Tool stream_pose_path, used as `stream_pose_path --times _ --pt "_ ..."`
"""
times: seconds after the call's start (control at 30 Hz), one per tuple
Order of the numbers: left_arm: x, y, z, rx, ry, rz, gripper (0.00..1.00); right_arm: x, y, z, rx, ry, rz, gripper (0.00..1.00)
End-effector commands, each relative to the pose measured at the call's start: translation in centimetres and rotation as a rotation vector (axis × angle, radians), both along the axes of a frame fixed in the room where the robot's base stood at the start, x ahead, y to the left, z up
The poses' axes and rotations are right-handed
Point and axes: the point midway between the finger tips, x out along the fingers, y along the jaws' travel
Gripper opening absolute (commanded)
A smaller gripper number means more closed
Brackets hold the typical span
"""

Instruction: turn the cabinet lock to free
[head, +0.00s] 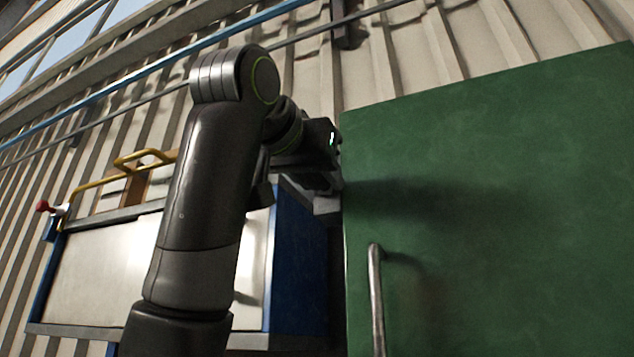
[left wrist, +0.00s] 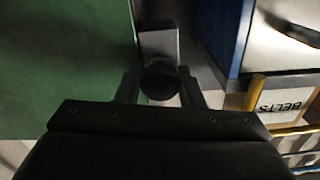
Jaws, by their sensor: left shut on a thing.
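The green cabinet (head: 500,150) fills the right side of the head view, and its door bears a vertical metal handle (head: 376,300). My left gripper (head: 322,182) is at the cabinet's left edge, partly hidden by its own wrist. In the left wrist view, the fingers of my left gripper (left wrist: 160,90) are shut on a dark round lock knob (left wrist: 160,78), one finger on each side. A grey block (left wrist: 158,44) sits just beyond the knob, beside the green cabinet edge (left wrist: 70,60). The knob's turn angle cannot be told. My right gripper is not in view.
A blue cabinet with a pale front (head: 100,275) stands close to the left of the green one. A yellow rail (head: 140,160) and a red knob (head: 43,206) are above it.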

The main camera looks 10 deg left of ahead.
Motion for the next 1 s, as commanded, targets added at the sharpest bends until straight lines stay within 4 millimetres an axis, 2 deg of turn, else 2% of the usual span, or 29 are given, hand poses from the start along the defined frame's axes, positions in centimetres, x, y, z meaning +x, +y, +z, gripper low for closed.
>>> stream_pose_path --times 0.33,0.93,0.97,1.0 --pt "0.02 -0.02 -0.11 -0.159 0.033 -0.001 0.12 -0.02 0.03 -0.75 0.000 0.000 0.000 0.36" --pt "0.04 -0.01 -0.04 -0.194 0.040 0.000 0.12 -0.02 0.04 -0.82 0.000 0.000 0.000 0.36" --pt "0.04 -0.01 -0.04 -0.194 0.040 0.000 0.37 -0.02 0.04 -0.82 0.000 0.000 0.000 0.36" --pt "0.04 -0.01 -0.03 -0.194 0.040 0.000 0.42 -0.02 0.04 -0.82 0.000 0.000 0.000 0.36"
